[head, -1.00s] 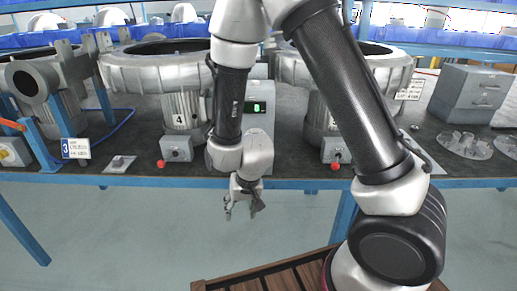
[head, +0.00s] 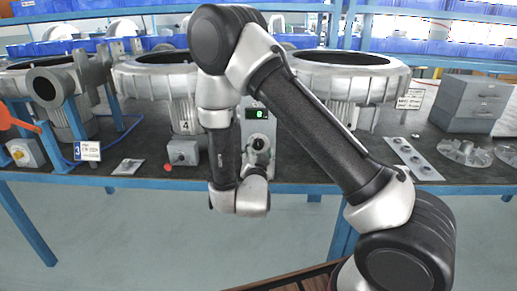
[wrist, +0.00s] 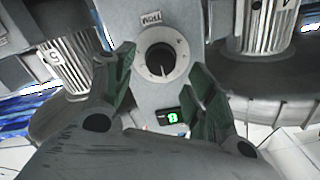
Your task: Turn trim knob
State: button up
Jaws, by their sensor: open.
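The trim knob (wrist: 160,59) is a round black knob in a pale dial ring with a dark pointer mark. It sits on a grey control box (wrist: 166,95), beside an upside-down label that seems to read TRIM (wrist: 152,19). In the head view the knob (head: 259,143) shows below the green display (head: 257,113). My gripper (wrist: 162,62) is open, its two green-padded fingers on either side of the knob in the wrist view. I cannot tell how far they are from it. In the head view my wrist hides the fingers.
Blower 4 (head: 157,77) and another blower (head: 345,78) flank the control box. A plate with several round parts (head: 413,158) and a grey cabinet (head: 474,104) lie right.

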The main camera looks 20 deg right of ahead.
aim_at(259, 146)
jog(key=shift+x, duration=1.6)
jog(key=c, duration=1)
jog(key=shift+c, duration=0.2)
